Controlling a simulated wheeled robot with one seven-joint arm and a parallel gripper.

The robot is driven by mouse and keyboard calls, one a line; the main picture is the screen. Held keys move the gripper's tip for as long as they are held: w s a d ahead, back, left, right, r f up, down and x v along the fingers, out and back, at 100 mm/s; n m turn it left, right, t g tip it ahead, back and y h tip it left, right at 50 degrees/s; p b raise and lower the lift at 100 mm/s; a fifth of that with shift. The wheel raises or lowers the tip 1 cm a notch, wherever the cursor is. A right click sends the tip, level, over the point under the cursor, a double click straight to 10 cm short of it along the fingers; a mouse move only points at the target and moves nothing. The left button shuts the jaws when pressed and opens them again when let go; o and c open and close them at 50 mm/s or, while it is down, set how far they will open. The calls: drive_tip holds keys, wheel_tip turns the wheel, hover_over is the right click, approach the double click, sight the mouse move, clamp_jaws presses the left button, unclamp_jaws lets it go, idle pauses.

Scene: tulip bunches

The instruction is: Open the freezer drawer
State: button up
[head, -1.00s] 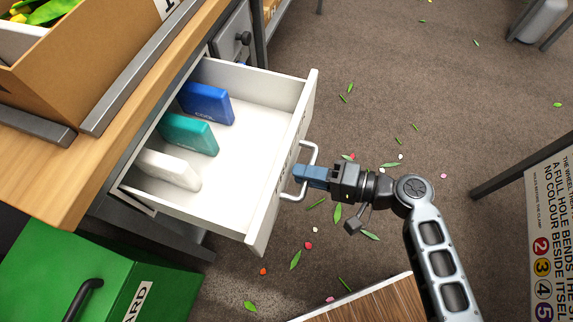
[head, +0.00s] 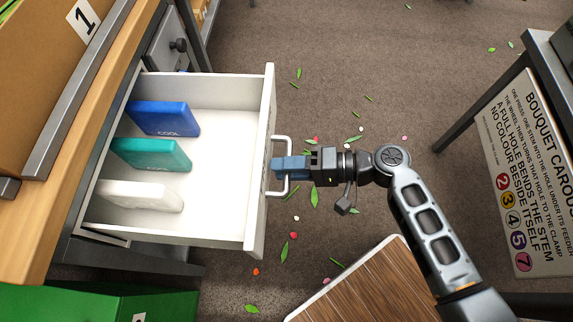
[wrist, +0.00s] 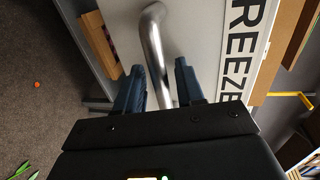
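The white freezer drawer (head: 225,228) stands pulled well out of the cabinet, its inside in plain view. Its pale metal bar handle (head: 280,138) is on the front panel. My gripper (head: 290,168) is at the handle, with its blue fingers reaching past the bar. In the wrist view the handle (wrist: 156,45) runs between the two fingers (wrist: 160,85), with a narrow gap showing on each side, so the fingers look open around it. Part of the lettering "FREEZE" shows on the drawer front (wrist: 215,40).
A blue (head: 165,118), a teal (head: 152,154) and a white cool pack (head: 140,195) lie in the drawer. A green box (head: 90,300) is at lower left. A wooden-topped surface (head: 365,285) is below my arm. A sign board (head: 515,165) stands right. Leaves litter the floor.

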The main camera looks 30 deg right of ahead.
drive_tip(key=v, duration=0.8)
idle(0.7)
